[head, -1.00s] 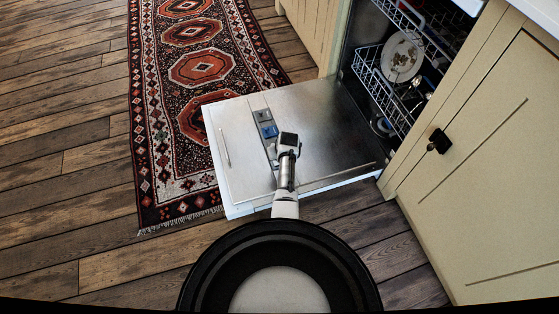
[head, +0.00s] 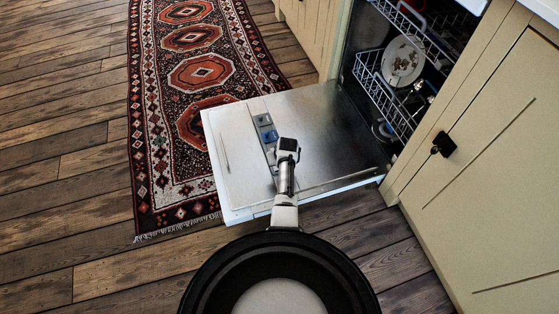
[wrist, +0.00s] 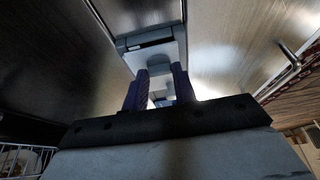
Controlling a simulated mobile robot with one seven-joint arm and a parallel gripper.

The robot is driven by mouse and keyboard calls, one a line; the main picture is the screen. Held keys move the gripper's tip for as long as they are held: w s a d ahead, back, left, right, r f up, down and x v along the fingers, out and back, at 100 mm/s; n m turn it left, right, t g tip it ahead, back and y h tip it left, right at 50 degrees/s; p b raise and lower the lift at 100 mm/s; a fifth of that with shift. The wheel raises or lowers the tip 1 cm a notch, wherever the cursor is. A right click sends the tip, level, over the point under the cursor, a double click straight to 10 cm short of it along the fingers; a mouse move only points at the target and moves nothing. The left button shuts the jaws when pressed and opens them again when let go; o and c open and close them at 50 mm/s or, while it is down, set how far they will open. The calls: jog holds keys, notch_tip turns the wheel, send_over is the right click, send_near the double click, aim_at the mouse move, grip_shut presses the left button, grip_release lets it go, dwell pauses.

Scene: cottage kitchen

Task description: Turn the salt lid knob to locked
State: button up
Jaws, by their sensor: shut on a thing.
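The dishwasher door (head: 320,125) lies open and flat, with a grey dispenser panel (head: 262,112) set into its inner face. The end of my arm (head: 287,146) is over the door beside this panel. In the wrist view my gripper (wrist: 163,80) points at the panel with its two dark blue fingers close together. It is shut on the salt lid knob (wrist: 160,69), a pale grey piece between the fingers. The fingers hide the sides of the knob. I cannot read any marking or tell which way it is turned.
The dishwasher racks (head: 392,95), with a plate (head: 402,60) in the lower one, are behind the door. A cream cabinet (head: 490,170) with a black knob (head: 442,144) stands at the right. A patterned rug (head: 180,130) lies left of the door, with bare wooden floor beyond.

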jog(key=shift+m, duration=0.3)
jog(key=shift+c, duration=0.2)
jog(key=m, duration=0.1)
jog(key=m+h+p, duration=0.1)
jog(key=m, duration=0.1)
jog(key=shift+a+h, duration=0.25)
jog(key=shift+h, duration=0.05)
jog(key=m, duration=0.2)
jog(key=m+h+b, duration=0.1)
jog(key=m, duration=0.1)
jog(key=shift+a+f+m+h, duration=0.1)
jog(key=shift+a+m+h, duration=0.05)
jog(key=shift+m+h, duration=0.2)
jog(key=m+h+b, duration=0.1)
jog(key=m+b, duration=0.1)
jog(key=m+g+b, duration=0.1)
jog(key=m, duration=0.2)
jog(key=shift+w+a+f+m+h+b, duration=0.1)
jog(key=shift+w+a+m+h+b, duration=0.1)
jog(key=shift+m+h+b, duration=0.2)
jog(key=shift+w+m+g+h+b, duration=0.1)
jog(key=shift+m+g+h+b, duration=0.1)
jog(key=shift+m+g+b, duration=0.45)
jog(key=shift+m+g+h+b, duration=0.15)
jog(key=shift+m+g+b, duration=0.1)
jog(key=shift+m+b, duration=0.8)
jog(key=shift+r+m, duration=0.2)
jog(key=shift+m, duration=0.15)
jog(key=o, duration=1)
